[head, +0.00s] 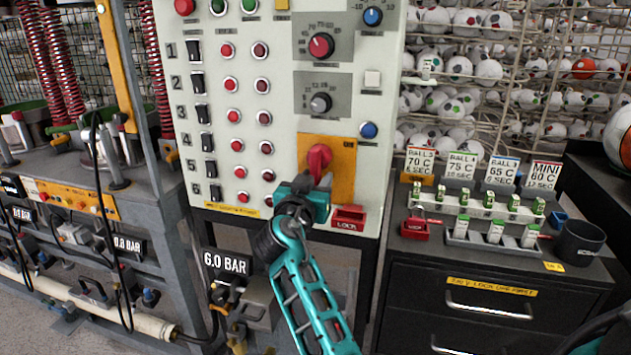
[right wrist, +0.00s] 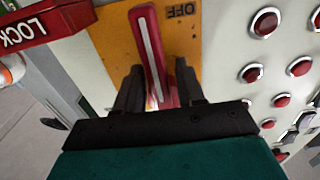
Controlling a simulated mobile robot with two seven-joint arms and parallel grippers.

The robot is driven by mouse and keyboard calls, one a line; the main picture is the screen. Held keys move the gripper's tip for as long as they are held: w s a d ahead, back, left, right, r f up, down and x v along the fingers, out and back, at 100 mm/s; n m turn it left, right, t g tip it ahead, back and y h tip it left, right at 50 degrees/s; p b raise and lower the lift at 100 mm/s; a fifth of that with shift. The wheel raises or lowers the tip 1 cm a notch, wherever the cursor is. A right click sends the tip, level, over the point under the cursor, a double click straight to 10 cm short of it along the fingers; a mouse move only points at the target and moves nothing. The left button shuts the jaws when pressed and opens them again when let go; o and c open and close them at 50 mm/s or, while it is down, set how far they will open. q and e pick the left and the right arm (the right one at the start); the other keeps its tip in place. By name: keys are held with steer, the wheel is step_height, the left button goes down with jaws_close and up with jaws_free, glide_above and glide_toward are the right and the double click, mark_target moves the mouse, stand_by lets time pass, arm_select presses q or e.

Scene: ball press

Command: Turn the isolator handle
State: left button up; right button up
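The red isolator handle (head: 320,160) sits on a yellow-orange plate (head: 343,175) low on the pale control panel. It stands roughly upright in the head view. My right gripper (head: 314,182) is right in front of it and hides its lower end. In the right wrist view the red handle (right wrist: 148,45), with a pale stripe, runs between the two dark fingers of the gripper (right wrist: 160,80). The fingers are on either side of it, with a small gap showing at the left finger. An upside-down OFF label (right wrist: 183,10) shows beside it. My left gripper is not in view.
A red LOCK piece (head: 348,217) is just right of my right gripper, below the plate. Buttons and switches (head: 232,115) fill the panel's left side. Knobs (head: 320,103) are above the handle. A dark cabinet (head: 490,300) with label signs stands at the right.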

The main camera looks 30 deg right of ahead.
jaws_close()
stand_by(0.5)
